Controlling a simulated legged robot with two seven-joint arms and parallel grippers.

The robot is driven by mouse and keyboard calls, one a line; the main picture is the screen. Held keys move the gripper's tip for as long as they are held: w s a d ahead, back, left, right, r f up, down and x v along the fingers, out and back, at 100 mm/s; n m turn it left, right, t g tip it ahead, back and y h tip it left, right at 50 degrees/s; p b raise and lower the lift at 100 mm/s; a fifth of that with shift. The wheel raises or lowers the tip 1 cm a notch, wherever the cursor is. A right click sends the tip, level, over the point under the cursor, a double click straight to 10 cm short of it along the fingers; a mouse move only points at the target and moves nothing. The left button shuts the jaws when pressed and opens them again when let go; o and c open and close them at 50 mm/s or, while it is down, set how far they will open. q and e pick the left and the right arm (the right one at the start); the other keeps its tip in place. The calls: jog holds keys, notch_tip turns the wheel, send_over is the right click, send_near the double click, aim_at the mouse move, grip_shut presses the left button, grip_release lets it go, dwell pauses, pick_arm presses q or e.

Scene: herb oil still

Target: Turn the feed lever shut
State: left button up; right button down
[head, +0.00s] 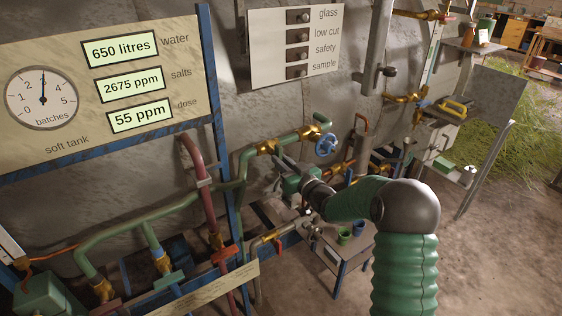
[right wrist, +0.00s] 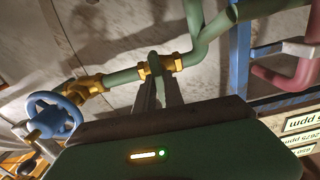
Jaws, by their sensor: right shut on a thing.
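The feed lever (right wrist: 153,64) appears in the right wrist view as a short green handle at a brass valve (right wrist: 163,66) on a green pipe. My right gripper (right wrist: 160,92) has its two dark fingers shut on this lever. In the head view my right gripper (head: 283,163) reaches up to the brass valve (head: 268,147), left of a blue handwheel (head: 326,145). The fingers largely hide the lever there, so its exact angle is hard to tell. My left gripper is not in view.
The blue handwheel (right wrist: 54,115) is close beside the valve. A red pipe (head: 199,185) and a blue post (head: 222,110) stand to the left, near the soft tank panel (head: 180,65). Open floor lies at the right.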

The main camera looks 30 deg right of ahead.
jog(key=c, duration=1.5)
grip_release()
jog(key=shift+f, duration=0.25)
jog(key=shift+o, duration=0.2)
jog(key=shift+d+r, duration=0.1)
jog(key=shift+s, duration=0.1)
jog(key=s, duration=1.6)
jog(key=shift+s+b, duration=0.35)
